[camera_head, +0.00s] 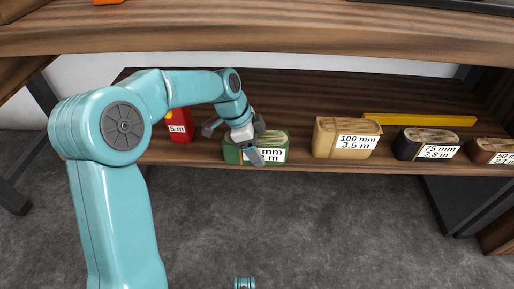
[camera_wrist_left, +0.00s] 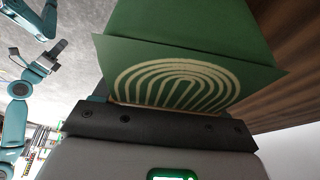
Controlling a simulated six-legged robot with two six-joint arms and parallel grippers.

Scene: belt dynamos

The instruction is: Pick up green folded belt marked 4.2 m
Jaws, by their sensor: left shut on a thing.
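The green folded belt (camera_head: 231,153) sits on the wooden shelf near its front edge. Its white label is partly covered by a finger, so only "mm" and "m" can be read. My left gripper (camera_head: 246,142) reaches down over the belt and is shut on it. The left wrist view shows the belt's green side and its pale coiled fold lines (camera_wrist_left: 175,80) right against the dark gripper edge. Part of my right arm with its gripper (camera_wrist_left: 52,52) shows at the left of the wrist view; its finger state is unclear.
To the right are a tan belt (camera_head: 335,147) marked 3.5 m, a black one (camera_head: 409,149) marked 2.8 m, and a brown one (camera_head: 481,150). A yellow bar (camera_head: 420,120) lies behind. An upper shelf (camera_head: 250,38) hangs above.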

